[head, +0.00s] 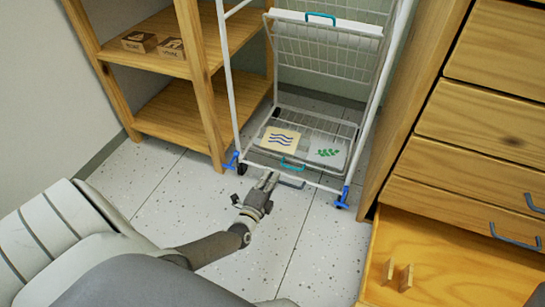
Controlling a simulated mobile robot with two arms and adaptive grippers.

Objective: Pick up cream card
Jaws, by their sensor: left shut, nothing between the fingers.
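A cream card (281,139) with dark blue wavy lines lies flat on the lowest wire shelf (312,118) of a white rack. A pale grey card (327,154) with a green leaf print lies to its right on the same shelf. My left gripper (268,178) is shut and empty. It is in front of the rack's lower front edge, nearer to me than the cream card and apart from it. My right gripper is not in view.
The white wire rack has upright posts (230,80) on both sides and blue-footed casters (342,197). A wooden shelf unit (195,70) with two small boxes (139,42) stands left. A drawer cabinet (485,125) stands right, its bottom drawer (440,255) open.

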